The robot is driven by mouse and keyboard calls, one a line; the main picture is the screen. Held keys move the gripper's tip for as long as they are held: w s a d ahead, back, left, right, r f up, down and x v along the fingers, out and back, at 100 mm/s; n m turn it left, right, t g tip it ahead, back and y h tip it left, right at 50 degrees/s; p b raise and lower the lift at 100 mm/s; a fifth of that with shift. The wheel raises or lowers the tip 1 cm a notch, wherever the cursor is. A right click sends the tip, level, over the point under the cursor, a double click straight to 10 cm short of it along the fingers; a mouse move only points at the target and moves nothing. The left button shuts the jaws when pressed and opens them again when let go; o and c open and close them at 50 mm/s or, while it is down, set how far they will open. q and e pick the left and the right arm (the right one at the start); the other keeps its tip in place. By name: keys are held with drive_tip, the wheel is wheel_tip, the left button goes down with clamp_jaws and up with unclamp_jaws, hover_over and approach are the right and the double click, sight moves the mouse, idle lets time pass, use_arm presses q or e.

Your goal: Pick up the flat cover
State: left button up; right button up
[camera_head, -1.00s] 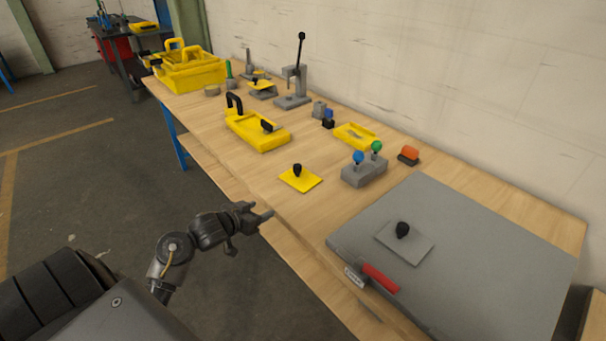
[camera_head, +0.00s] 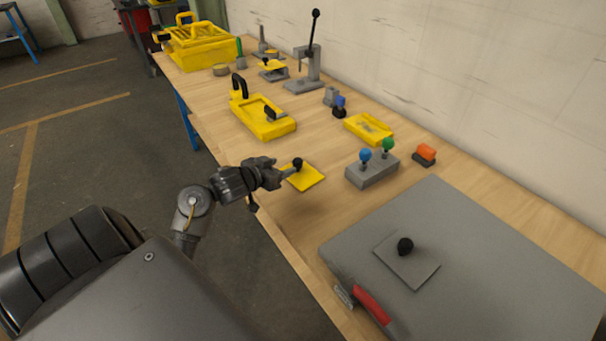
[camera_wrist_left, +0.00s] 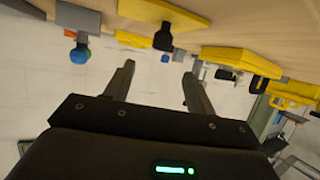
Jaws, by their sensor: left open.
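The flat cover is a thin yellow plate (camera_head: 306,179) with a black knob on top, lying on the wooden bench near its front edge. In the left wrist view, which is upside down, the yellow plate (camera_wrist_left: 165,14) and its black knob (camera_wrist_left: 163,37) are ahead of the fingers. My left gripper (camera_head: 284,173) is open and empty, just left of the knob; its two fingers (camera_wrist_left: 158,70) show spread apart in the wrist view. Whether the fingers straddle the knob is unclear, but they appear short of it. My right gripper is out of view.
A grey block with blue and green knobs (camera_head: 372,172) stands right of the plate. A yellow housing with a black handle (camera_head: 262,118) is behind it. Bare wood surrounds the yellow plate.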

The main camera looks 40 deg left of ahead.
sight(295, 162)
use_arm(q)
drive_tip(key=shift+x, duration=1.2)
drive_tip(key=shift+w+f, duration=0.2)
drive_tip(key=shift+f, duration=0.05)
drive_tip(key=x, duration=0.2)
drive_tip(key=b+x, duration=0.1)
drive_tip(key=x, duration=0.1)
drive_tip(key=shift+s+f, duration=0.15)
drive_tip(key=shift+f, duration=0.05)
drive_tip(key=shift+w+a+f, duration=0.1)
drive_tip(key=shift+w, duration=0.3)
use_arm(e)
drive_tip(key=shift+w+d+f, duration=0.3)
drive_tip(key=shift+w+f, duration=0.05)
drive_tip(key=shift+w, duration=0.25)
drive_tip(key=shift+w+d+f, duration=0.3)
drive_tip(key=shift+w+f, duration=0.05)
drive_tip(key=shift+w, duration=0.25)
use_arm(q)
drive_tip(key=c, duration=1.1)
